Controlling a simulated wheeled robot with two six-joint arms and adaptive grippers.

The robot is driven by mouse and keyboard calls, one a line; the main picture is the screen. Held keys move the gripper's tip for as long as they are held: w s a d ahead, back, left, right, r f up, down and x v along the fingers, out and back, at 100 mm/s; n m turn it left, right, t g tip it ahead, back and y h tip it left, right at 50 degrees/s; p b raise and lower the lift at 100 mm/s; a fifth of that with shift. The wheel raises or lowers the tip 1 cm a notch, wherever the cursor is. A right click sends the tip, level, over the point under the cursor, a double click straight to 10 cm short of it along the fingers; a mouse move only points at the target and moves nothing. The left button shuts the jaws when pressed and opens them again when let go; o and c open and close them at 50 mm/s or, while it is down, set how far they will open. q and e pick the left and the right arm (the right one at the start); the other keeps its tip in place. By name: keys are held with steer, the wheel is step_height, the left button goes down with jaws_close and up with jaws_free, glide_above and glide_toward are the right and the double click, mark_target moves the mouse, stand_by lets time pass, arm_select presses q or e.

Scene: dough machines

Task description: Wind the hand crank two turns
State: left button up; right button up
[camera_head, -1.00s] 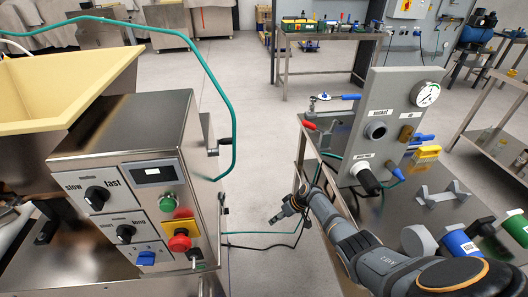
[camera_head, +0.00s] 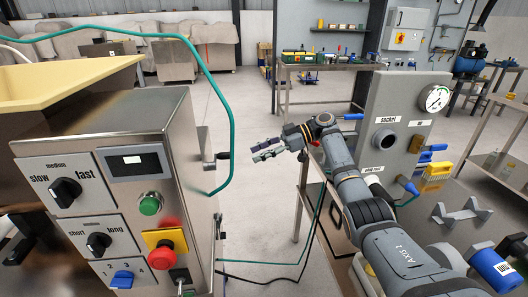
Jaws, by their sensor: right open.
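The hand crank (camera_head: 210,165) sticks out from the right side of the grey metal dough machine (camera_head: 172,105), with a short dark grip at its outer end. My right gripper (camera_head: 258,150) is open and empty. Its fingers point left toward the crank, with a gap between them and the grip in the picture. My right arm comes in from the lower right. My left gripper is not in view.
A green hose (camera_head: 232,110) arches over the machine and hangs down beside the crank. A metal panel with a gauge (camera_head: 437,98) stands on a bench at right, behind my right arm. Open floor lies between machine and bench.

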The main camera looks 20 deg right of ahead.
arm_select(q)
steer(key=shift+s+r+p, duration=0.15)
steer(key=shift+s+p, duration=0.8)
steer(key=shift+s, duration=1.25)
arm_select(e)
steer(key=w+a, duration=0.2)
steer(key=a, duration=0.5)
steer(key=shift+a, duration=0.25)
